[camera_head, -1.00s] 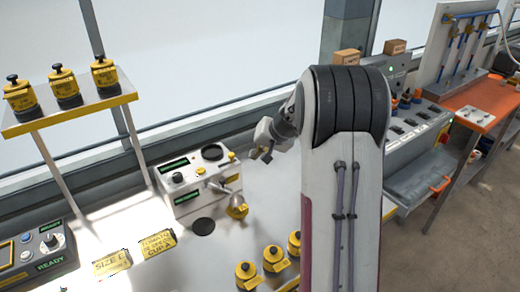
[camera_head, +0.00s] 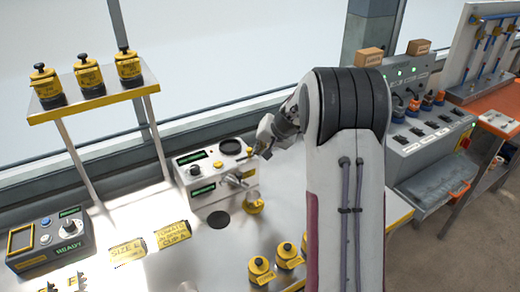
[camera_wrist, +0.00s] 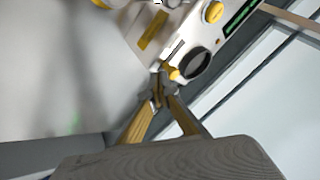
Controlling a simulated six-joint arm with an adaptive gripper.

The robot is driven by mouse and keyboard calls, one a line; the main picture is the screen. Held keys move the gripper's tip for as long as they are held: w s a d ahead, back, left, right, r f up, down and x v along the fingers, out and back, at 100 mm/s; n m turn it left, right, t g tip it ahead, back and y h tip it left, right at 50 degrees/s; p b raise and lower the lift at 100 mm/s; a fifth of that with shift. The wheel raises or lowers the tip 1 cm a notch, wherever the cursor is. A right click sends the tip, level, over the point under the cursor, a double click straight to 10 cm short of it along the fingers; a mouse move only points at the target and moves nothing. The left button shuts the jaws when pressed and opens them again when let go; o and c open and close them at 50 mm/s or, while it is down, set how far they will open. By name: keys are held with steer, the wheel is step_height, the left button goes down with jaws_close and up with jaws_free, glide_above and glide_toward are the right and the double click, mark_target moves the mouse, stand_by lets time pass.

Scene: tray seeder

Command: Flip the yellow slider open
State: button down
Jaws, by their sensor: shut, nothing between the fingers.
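A white dispenser box (camera_head: 208,178) with green displays, a yellow button and a dark round opening stands on the bench. The wrist view shows a small yellow tab (camera_wrist: 172,73) at the box's edge beside the dark opening; it may be the yellow slider. A longer yellow strip (camera_wrist: 153,32) lies on a grey part nearby. My gripper (camera_wrist: 163,84) is shut and empty, its tips right by the small tab. Whether they touch it I cannot tell. In the head view my gripper (camera_head: 266,150) hangs at the box's right end, partly hiding that area.
Several yellow jars (camera_head: 261,270) stand at the front. A raised shelf (camera_head: 95,102) holds three more. Yellow labels (camera_head: 128,250) and a control panel (camera_head: 48,240) lie left.

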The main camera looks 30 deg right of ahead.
mark_target(243, 159)
steer(key=shift+a, duration=2.1)
steer(key=shift+d, duration=0.15)
steer(key=shift+s+d, duration=0.65)
steer(key=shift+s, duration=0.05)
steer(key=d+v, duration=0.1)
steer(key=v, duration=1)
steer(key=shift+s+f, duration=0.4)
steer(key=shift+d, duration=0.1)
